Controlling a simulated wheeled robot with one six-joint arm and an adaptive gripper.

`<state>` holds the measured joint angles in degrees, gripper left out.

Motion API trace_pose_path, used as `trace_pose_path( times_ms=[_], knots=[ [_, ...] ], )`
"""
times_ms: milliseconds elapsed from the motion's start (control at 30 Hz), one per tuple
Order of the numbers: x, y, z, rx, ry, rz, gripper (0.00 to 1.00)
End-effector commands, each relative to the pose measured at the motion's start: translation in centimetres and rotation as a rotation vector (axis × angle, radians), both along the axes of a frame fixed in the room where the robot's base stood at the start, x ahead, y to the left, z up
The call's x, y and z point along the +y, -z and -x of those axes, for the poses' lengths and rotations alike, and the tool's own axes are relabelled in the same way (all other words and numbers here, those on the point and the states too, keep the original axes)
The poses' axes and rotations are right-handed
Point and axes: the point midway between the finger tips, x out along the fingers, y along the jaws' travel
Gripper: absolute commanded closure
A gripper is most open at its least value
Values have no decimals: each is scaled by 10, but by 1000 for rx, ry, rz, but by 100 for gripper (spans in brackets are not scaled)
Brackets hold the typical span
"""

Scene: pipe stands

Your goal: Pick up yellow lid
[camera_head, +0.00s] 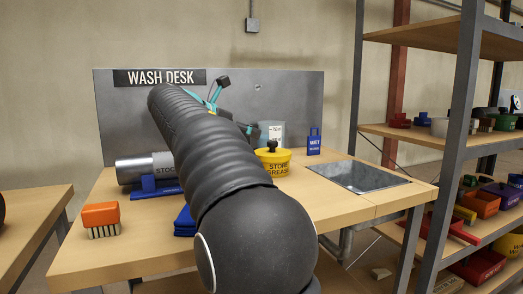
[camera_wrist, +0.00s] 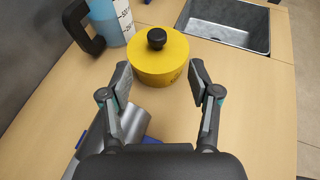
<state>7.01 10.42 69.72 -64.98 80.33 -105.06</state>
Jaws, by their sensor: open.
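The yellow lid (camera_wrist: 172,46) with a black round knob (camera_wrist: 156,38) sits on a yellow tub in the wrist view. In the head view the yellow lid (camera_head: 270,154) shows on the tub (camera_head: 277,169), which is marked "STORE GREASE", just right of my arm. My gripper (camera_wrist: 160,77) is open and empty in the wrist view. Its two fingers are apart, at the near side of the tub and pointing toward it.
A measuring jug (camera_wrist: 110,22) stands behind left of the tub. A sink (camera_wrist: 228,22) is behind right. A metal cylinder (camera_head: 147,168) rests on a blue stand. An orange brush (camera_head: 101,219) is at the desk's front left. A blue sign (camera_head: 314,142) stands at the back.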

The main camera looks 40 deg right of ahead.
Motion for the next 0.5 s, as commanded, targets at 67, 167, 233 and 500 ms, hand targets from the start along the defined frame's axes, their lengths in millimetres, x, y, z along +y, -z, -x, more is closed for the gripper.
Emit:
trace_pose_path(
  times_ms=[67,167,233,500],
  knots=[
    [-7,4,-1,1,0,0,38],
    [-18,12,-6,2,-9,-1,38],
    [-27,17,-10,0,-15,-1,38],
    [-57,30,-17,-1,-21,-1,38]
  ],
)
